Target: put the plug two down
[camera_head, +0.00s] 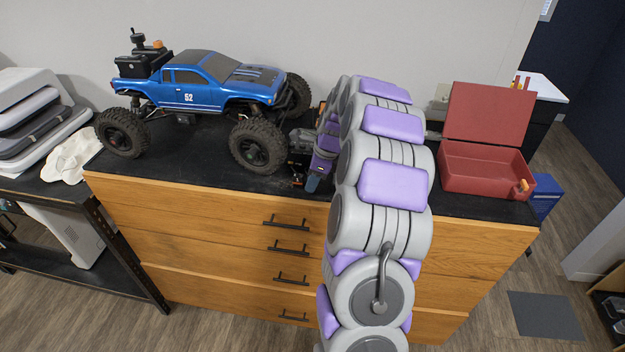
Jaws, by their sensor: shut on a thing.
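My gripper (297,160) is low over the black top of the wooden drawer cabinet, just right of the blue truck's front wheel. It is shut on a small dark piece with orange marks (297,182), which I take to be plug two. The piece is tiny in this view and partly hidden by the gripper, so its shape and whether it touches the top are unclear. My arm covers the middle of the cabinet top.
A blue RC truck (203,90) with big black tires stands left of my gripper. An open red box (478,171) stands at the right, with a small orange-ended item (522,187) at its front corner. A white cloth (72,155) lies at the left on the neighboring bench.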

